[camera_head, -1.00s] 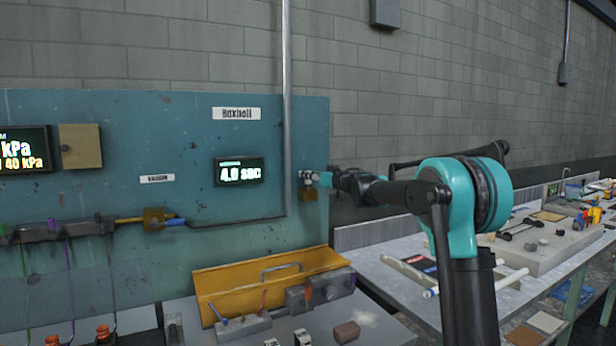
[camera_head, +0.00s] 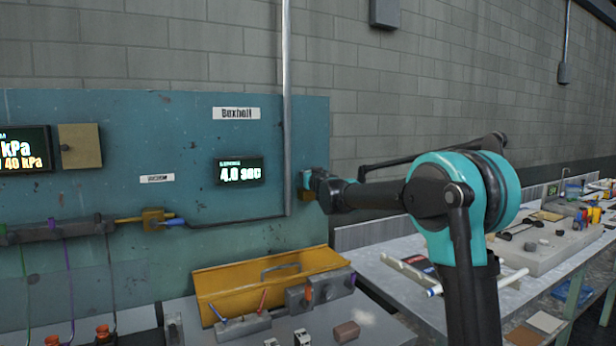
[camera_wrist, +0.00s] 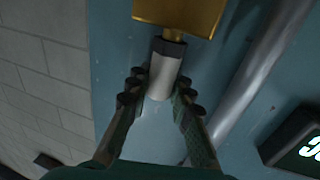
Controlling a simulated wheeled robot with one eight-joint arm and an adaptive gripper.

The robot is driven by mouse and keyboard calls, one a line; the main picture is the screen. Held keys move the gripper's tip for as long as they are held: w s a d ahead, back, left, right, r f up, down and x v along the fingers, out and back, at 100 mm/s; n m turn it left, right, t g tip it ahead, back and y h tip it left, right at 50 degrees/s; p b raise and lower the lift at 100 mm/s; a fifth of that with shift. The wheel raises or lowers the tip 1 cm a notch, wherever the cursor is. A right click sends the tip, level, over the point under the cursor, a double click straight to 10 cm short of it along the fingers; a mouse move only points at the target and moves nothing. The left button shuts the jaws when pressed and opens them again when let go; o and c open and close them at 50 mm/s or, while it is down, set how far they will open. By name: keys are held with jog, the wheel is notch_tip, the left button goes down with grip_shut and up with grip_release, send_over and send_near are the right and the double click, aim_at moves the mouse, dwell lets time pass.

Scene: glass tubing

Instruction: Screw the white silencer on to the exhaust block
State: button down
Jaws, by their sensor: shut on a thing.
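The white silencer (camera_wrist: 163,76), a pale cylinder with a dark collar, stands between the two fingers of my gripper (camera_wrist: 158,92) in the wrist view. My gripper is shut on it. The dark collar meets the edge of the brass-coloured exhaust block (camera_wrist: 178,14), or lies very close to it; I cannot tell whether any thread is engaged. The silencer looks roughly in line with the block. In the head view, my gripper (camera_head: 312,182) is at the right edge of the teal panel, in front of the exhaust block (camera_head: 304,194), and hides the silencer.
A grey vertical pipe (camera_head: 287,120) runs close to the left of my gripper, and it crosses the wrist view diagonally (camera_wrist: 255,75). A timer display (camera_head: 240,171) is left of the pipe. A yellow toolbox (camera_head: 215,280) stands on the bench below.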

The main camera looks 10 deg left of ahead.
jog(key=c, duration=1.3)
grip_release()
jog(key=shift+s, duration=0.15)
jog(key=v, duration=1.1)
jog(key=s+d+f+m+h, duration=0.2)
jog(key=d+f+h, duration=0.15)
jog(key=d, duration=0.45)
jog(key=s+d+f+m+h, duration=0.2)
jog(key=d+f+h, duration=0.15)
jog(key=d, duration=0.45)
jog(key=s+d+f+m+g+h, duration=0.25)
jog(key=s+d+f+g, duration=0.25)
jog(key=s+d+f, duration=0.75)
jog(key=s+f+g+y, duration=0.1)
jog(key=s+f+g, duration=0.1)
jog(key=s+f, duration=0.6)
jog(key=s+f+n+g+y, duration=0.1)
jog(key=s+f+g, duration=0.2)
jog(key=s+f, duration=0.5)
jog(key=s+f+n+g+y, duration=0.1)
jog(key=s+f+g, duration=0.1)
jog(key=s+f, duration=0.6)
jog(key=shift+s+d+g, duration=0.15)
jog(key=shift+d+g, duration=0.15)
jog(key=shift+d, duration=0.1)
jog(key=shift+s+a+f, duration=0.1)
jog(key=shift+s, duration=0.05)
jog(key=shift+c, duration=0.2)
